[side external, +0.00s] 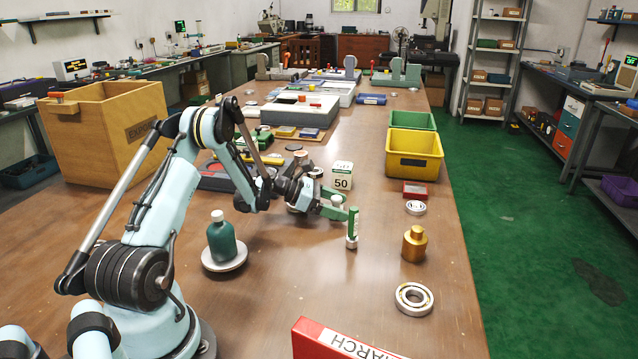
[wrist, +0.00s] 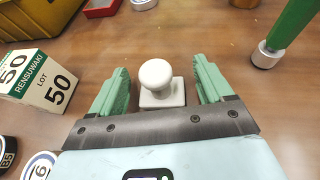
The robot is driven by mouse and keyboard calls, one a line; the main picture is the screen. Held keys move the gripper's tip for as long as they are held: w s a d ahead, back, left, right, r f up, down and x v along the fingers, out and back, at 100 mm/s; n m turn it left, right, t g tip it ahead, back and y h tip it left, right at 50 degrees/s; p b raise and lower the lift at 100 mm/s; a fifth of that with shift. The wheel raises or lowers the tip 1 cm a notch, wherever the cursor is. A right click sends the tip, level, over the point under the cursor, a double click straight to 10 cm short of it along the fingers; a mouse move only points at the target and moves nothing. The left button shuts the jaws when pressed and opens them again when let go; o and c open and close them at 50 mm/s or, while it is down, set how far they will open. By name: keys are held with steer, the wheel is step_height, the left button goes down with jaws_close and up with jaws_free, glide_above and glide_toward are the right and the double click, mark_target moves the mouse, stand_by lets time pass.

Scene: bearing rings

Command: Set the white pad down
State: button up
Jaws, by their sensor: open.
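The white pad (wrist: 160,88), a round knob on a square base, stands upright between my gripper's fingers in the wrist view. My gripper (wrist: 160,88) is open, with a gap showing on each side of the knob, so the fingers appear apart from it. In the side external view my gripper (side external: 337,203) is low over the wooden table, left of a green-handled tool. Only a little white shows between the fingers there, and the pad's base is hidden.
The green-handled tool (side external: 352,228) stands close right of my gripper. A white-and-green "50" block (side external: 342,176) is just behind. A brass weight (side external: 414,244), bearing rings (side external: 413,299), a red box (side external: 415,190) and a yellow bin (side external: 414,160) stand to the right. A green bottle (side external: 221,238) stands left.

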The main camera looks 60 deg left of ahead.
steer(key=v, duration=1.1)
steer(key=shift+d, duration=0.15)
steer(key=shift+s+r, duration=0.3)
steer(key=shift+s, duration=0.1)
steer(key=d+r+m+g+y, duration=0.1)
steer(key=d+r+m, duration=0.1)
steer(key=d, duration=0.3)
steer(key=w+d+r+m+g, duration=0.1)
steer(key=d+r+m+g, duration=0.1)
steer(key=d+m, duration=0.3)
steer(key=w+d+r+m+g+y, duration=0.1)
steer(key=d+r+m, duration=0.1)
steer(key=d+m, duration=0.2)
steer(key=shift+d+r+y, duration=0.3)
steer(key=shift+d+r, duration=0.1)
steer(key=shift+d, duration=0.3)
steer(key=s+d+r+m+y, duration=0.2)
steer(key=s+d+m+y, duration=0.2)
steer(key=s+d+m, duration=0.6)
steer(key=d+m, duration=0.2)
steer(key=m, duration=0.5)
steer(key=shift+s+d+m, duration=0.15)
steer(key=shift+m, duration=0.25)
steer(key=shift+s+d+m+y, duration=0.1)
steer(key=shift+s+m+y, duration=0.1)
steer(key=shift+m+y, duration=0.15)
steer(key=c, duration=0.4)
